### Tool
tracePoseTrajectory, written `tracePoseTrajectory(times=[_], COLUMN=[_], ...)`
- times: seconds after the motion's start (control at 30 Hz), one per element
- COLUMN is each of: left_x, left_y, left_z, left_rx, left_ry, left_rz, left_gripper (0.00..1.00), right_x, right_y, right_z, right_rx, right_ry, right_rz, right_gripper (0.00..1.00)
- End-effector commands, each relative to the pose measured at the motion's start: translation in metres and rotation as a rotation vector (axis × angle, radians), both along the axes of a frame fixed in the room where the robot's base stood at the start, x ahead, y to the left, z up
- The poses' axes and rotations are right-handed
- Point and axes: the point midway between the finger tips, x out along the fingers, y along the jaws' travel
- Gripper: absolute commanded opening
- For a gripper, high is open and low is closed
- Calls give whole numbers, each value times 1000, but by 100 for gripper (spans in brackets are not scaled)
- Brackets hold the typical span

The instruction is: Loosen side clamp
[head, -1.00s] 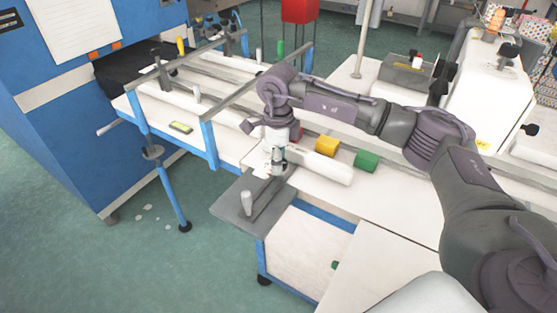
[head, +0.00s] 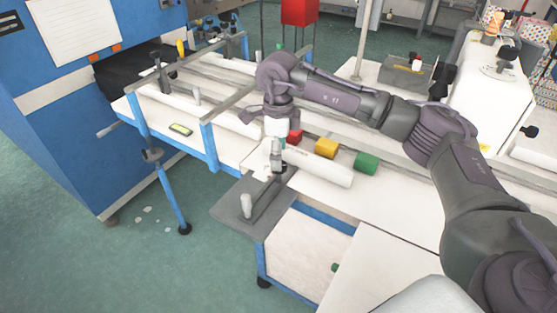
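My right arm reaches in from the right, and its gripper (head: 278,168) points down over the near edge of the white table, just above the grey side plate (head: 228,207). The gripper is small and partly hidden by its own body, so I cannot tell whether its fingers are open or shut. A short pale upright handle (head: 246,205) stands on the plate, left of and below the gripper, apart from it. I cannot tell for sure which part is the side clamp. My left gripper is not in view.
A blue machine (head: 85,100) fills the left. Blue-framed rails (head: 208,145) cross the table. Green floor (head: 120,250) is open at lower left.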

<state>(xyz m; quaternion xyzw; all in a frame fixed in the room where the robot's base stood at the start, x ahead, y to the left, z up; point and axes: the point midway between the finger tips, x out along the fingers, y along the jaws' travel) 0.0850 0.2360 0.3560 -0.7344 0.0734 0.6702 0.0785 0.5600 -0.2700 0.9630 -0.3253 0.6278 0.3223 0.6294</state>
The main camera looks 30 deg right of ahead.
Motion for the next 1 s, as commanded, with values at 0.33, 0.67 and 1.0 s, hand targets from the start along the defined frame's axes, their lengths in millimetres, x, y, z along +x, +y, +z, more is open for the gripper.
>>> tracePoseTrajectory(times=[0.33,0.67,1.0], left_x=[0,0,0], left_y=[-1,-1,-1], left_z=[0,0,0], left_rx=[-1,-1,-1], left_ry=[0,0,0], left_rz=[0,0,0], left_gripper=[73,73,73], right_x=[1,0,0], right_y=[0,0,0], right_z=[71,89,88], right_rx=[1,1,0], right_ry=[-4,-1,-1], right_rz=[0,0,-1], right_gripper=[68,68,68])
